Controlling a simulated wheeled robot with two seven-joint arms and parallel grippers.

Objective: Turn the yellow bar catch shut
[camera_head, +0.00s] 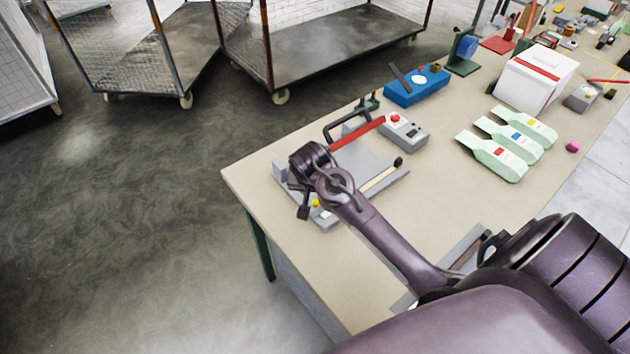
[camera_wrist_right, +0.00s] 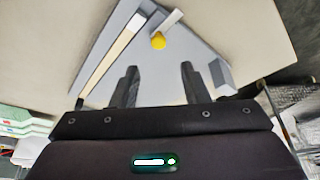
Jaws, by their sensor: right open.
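The foam press (camera_head: 375,155) is a grey plate with upright parts near the table's left corner. A small yellow knob (camera_head: 316,203) with a short pale bar (camera_head: 326,214) beside it sits at its near end. In the right wrist view the yellow knob (camera_wrist_right: 158,41) lies ahead of my fingers, and the pale bar (camera_wrist_right: 168,21) slants away past it. My right gripper (camera_wrist_right: 158,78) is open and empty over the grey plate, apart from the knob. In the head view its dark hand covers part of the press. My left gripper is not in view.
A cream bar with a black end knob (camera_head: 398,162) and a red bar (camera_head: 357,134) lie across the press. A grey box with a red button (camera_head: 404,131), a blue device (camera_head: 416,86), green pouches (camera_head: 491,157) and a white box (camera_head: 536,78) stand farther along the table.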

